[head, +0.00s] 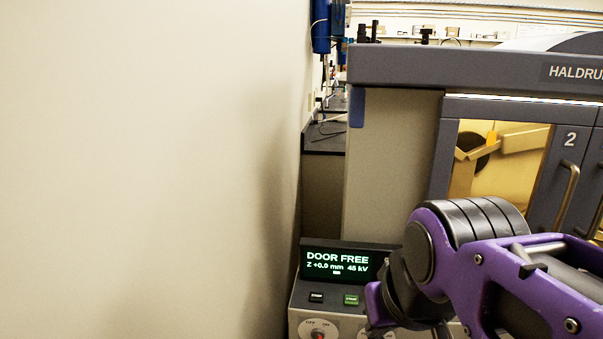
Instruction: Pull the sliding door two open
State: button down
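Sliding door two (558,148) is a grey-framed panel with an amber window and a white "2" at its upper right. It is on the front of the grey machine (440,68) at the right of the head view. It looks shut, though its lower part is hidden behind my arm. A slanted metal bar handle (567,195) is on its right side. My purple and black arm crosses the lower right, in front of the machine. My gripper cannot be made out in this view, so its opening and its distance to the handle do not show.
A control box with a screen (345,262) reading "DOOR FREE" stands below the machine's left side, close to my arm. A plain wall (150,170) fills the left. A second handle (598,218) shows at the right edge. A dark bench (325,138) is behind.

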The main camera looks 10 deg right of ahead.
aim_at(557, 178)
jog(key=z, duration=1.25)
